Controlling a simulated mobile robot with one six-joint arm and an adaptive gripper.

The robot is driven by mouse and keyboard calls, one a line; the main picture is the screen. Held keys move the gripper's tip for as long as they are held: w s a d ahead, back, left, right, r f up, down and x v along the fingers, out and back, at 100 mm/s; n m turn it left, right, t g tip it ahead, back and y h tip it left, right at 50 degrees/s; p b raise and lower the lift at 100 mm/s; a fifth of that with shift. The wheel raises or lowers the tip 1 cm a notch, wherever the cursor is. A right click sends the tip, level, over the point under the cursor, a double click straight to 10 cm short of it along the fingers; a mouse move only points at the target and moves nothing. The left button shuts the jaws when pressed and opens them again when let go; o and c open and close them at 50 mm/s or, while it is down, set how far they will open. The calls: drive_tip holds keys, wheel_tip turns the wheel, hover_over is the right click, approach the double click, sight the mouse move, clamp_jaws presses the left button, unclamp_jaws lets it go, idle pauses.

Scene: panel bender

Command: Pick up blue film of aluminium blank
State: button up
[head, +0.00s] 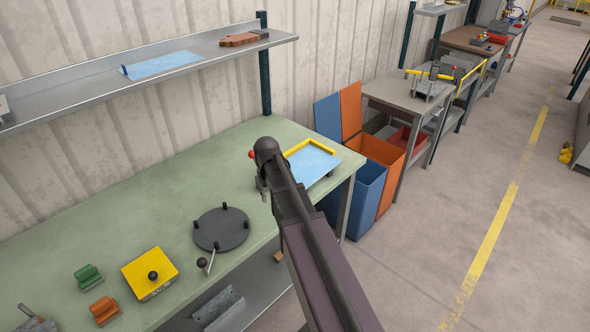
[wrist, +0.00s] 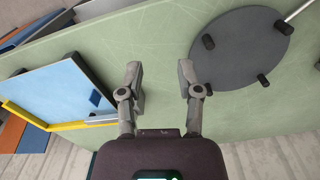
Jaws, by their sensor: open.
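A light blue film covers the flat blank (head: 312,165) on the green bench, set against a yellow angle stop (head: 318,143). In the wrist view the film (wrist: 52,88) lies left of my gripper, with a small dark blue tab (wrist: 95,98) at its near right part. The metal of the blank is barely visible under the film. My gripper (wrist: 160,72) is open and empty over bare bench, between the blank and a dark round plate (wrist: 240,48). In the head view my arm hides most of the gripper and the blank's left part.
The round plate (head: 221,229) has several black posts and a lever. A yellow block with a black knob (head: 149,273) and green (head: 88,276) and orange (head: 104,310) pieces are further left. Another light blue sheet (head: 162,64) lies on the wall shelf. Blue (head: 358,192) and orange bins (head: 380,160) stand beyond the bench.

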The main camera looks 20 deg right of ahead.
drive_tip(key=w+d+r+n+p, duration=0.1)
drive_tip(key=w+d+r, duration=0.1)
drive_tip(key=w+d, duration=0.4)
drive_tip(key=w+d+r+n+p, duration=0.1)
drive_tip(key=w+d+r+p, duration=0.1)
drive_tip(key=w+d, duration=0.5)
drive_tip(key=w, duration=0.4)
drive_tip(key=shift+w+r+p, duration=0.15)
drive_tip(key=shift+w+p, duration=0.05)
drive_tip(key=shift+p, duration=0.1)
wheel_tip(320, 180, down, 9)
drive_tip(key=b, duration=0.8)
drive_tip(key=shift+r+b, duration=0.2)
drive_tip(key=shift+b, duration=0.15)
drive_tip(key=shift+s+a+f+b, duration=0.15)
drive_tip(key=shift+f+b, duration=2.45)
drive_tip(key=shift+c, duration=0.2)
clamp_jaws()
